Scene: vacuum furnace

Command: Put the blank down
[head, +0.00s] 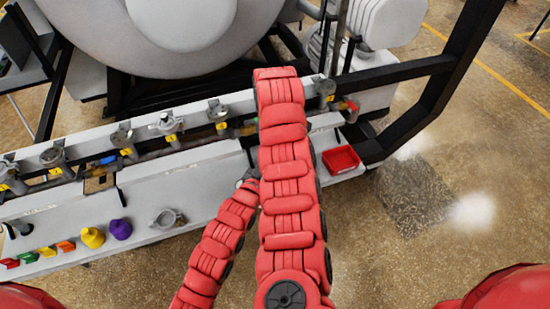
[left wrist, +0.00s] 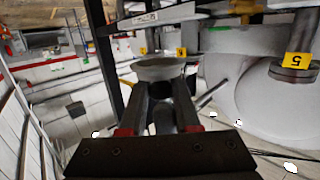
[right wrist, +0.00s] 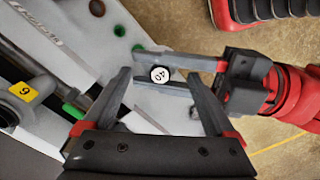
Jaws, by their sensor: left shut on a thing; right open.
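The blank (right wrist: 160,74), a small round piece with a white face marked "40", is between the fingers of my left gripper (right wrist: 172,74) in the right wrist view. In the head view my arms hide most of both grippers and the blank.
A pale bench (head: 140,200) carries a purple piece (head: 121,229), a yellow piece (head: 93,237), a grey clamp-like ring (head: 167,218) and several coloured clips. A row of labelled ports (head: 170,125) runs behind. A red tray (head: 341,159) sits at the right end. A black frame (head: 435,95) stands beyond.

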